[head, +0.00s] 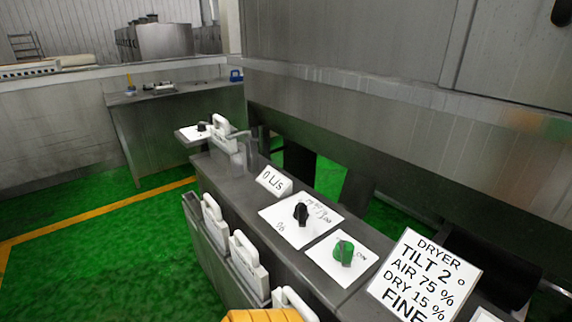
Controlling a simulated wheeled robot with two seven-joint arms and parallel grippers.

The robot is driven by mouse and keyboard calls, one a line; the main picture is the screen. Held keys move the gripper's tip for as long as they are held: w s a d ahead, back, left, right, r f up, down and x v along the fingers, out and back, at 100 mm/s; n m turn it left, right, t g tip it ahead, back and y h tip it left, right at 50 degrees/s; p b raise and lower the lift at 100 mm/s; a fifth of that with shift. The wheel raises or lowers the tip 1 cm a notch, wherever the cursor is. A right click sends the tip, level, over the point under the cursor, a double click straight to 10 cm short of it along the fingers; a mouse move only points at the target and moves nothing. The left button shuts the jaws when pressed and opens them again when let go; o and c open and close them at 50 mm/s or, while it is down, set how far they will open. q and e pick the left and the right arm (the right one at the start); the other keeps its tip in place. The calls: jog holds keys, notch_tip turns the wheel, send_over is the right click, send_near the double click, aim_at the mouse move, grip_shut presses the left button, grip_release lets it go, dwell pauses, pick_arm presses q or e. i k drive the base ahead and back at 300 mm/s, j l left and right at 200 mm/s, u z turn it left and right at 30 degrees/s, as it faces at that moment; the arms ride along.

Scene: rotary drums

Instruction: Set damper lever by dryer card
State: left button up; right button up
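The dryer card (424,281) stands tilted at the lower right and reads "DRYER, TILT 2°, AIR 75 %, DRY 15 %, FINE". A black pointer knob (301,213) sits on a white dial plate (283,228) with small markings and a % sign on the grey console. I cannot tell whether this knob is the damper lever. A green knob (344,252) sits on a second white plate to its right. A white sign (273,181) behind the black knob reads "0 L/s". Neither of my grippers is in view.
The long grey console (222,178) has several white-handled pieces (246,262) along its front. Another black knob (201,127) is at its far end. A yellow object (262,315) is cut off at the bottom edge. Green floor (95,262) is clear at left.

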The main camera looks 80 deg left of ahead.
aim_at(300, 213)
jog(key=u, duration=2.3)
